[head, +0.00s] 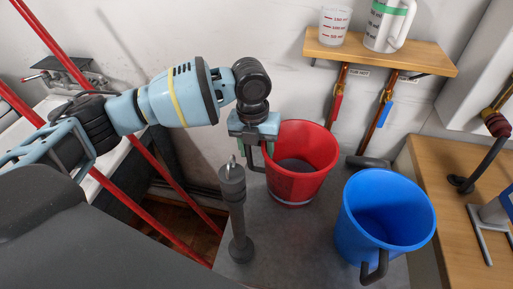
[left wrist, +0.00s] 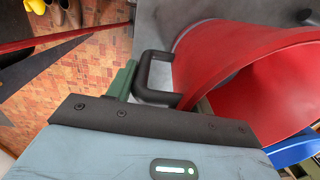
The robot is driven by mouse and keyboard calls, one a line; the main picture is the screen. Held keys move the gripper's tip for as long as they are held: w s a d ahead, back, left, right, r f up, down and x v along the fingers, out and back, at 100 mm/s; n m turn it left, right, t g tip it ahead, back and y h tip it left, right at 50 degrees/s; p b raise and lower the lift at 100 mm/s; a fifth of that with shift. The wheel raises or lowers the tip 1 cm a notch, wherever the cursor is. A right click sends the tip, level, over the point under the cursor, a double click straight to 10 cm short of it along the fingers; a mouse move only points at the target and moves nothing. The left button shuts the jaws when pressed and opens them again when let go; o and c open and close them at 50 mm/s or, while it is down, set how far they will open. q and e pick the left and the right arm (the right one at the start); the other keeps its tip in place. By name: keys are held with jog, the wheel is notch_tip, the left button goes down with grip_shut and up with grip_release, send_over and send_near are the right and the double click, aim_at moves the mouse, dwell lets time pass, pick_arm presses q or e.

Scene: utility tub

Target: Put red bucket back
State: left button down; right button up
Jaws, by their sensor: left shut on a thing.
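The red bucket (head: 296,186) is upright at the centre of the head view, on or just above a grey surface (head: 320,250); I cannot tell whether it touches. It looks grey and dark inside at the bottom. My left gripper (head: 256,150) is at the bucket's left side, shut on its dark handle. In the left wrist view, the red bucket (left wrist: 215,45) fills the right side. The square dark handle (left wrist: 150,75) shows beside the green finger (left wrist: 122,80) of my left gripper. My right gripper is not in view.
A blue bucket (head: 372,235) stands close to the right. A dark grey post (head: 236,205) rises at the left. Red and blue valve handles hang below a wooden shelf (head: 375,52) with jugs. A wooden counter (head: 440,190) is at right. Red rails (head: 165,175) slant at left.

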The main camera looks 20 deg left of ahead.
pick_arm(q)
jog(key=c, duration=0.6)
grip_release()
jog(key=r, duration=1.1)
jog(key=shift+a, duration=0.3)
jog(key=shift+s+r, duration=0.1)
jog(key=shift+r, duration=0.4)
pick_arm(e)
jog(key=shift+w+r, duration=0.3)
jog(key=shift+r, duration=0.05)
